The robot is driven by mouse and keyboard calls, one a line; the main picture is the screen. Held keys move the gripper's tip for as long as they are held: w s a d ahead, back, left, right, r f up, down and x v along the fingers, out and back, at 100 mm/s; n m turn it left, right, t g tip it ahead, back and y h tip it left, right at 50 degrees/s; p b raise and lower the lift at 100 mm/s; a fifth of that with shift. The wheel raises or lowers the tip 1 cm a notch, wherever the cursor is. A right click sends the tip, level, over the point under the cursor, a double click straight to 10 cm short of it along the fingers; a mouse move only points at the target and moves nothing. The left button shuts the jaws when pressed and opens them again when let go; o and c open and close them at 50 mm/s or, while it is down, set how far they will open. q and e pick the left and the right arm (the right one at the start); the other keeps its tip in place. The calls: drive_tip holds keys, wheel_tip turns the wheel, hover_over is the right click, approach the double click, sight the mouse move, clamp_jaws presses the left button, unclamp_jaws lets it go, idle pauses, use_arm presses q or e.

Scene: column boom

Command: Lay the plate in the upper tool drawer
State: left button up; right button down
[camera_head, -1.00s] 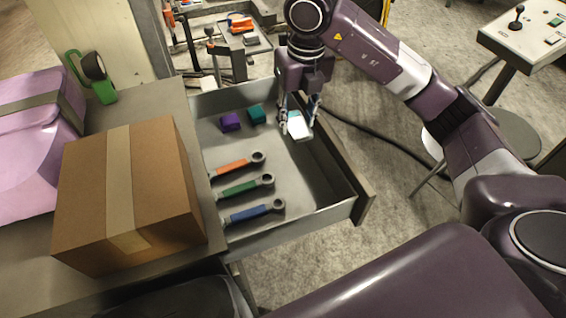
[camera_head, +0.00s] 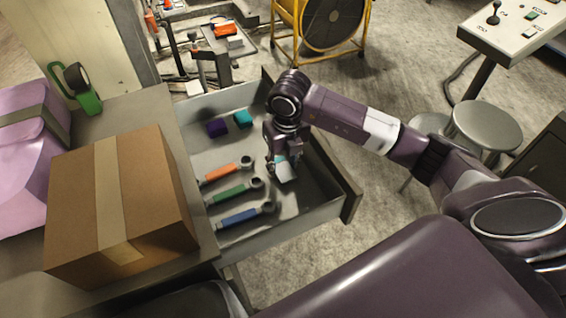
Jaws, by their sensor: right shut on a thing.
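The upper tool drawer (camera_head: 325,212) stands open, pulled out from the bench. My right gripper (camera_head: 279,163) points down into the right part of the drawer. It is shut on a small pale plate (camera_head: 284,173), which shows white with a teal part near the fingers. The plate is tilted; I cannot tell whether it touches the drawer floor. My left gripper is not in view.
A cardboard box (camera_head: 115,205) and a green tape dispenser (camera_head: 82,92) stand on the bench left of the drawer. A yellow-framed fan (camera_head: 331,22), a stool (camera_head: 487,125) and a control panel (camera_head: 510,27) stand beyond. The drawer's front right floor is bare.

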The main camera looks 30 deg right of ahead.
sight(285, 173)
drive_tip(key=shift+w, duration=0.1)
drive_tip(key=shift+f, duration=0.1)
drive_tip(key=c, duration=1.3)
unclamp_jaws()
wheel_tip(285, 173, up, 12)
drive_tip(key=s+b, duration=0.1)
drive_tip(key=shift+s+b, duration=0.3)
drive_tip(key=shift+b, duration=0.1)
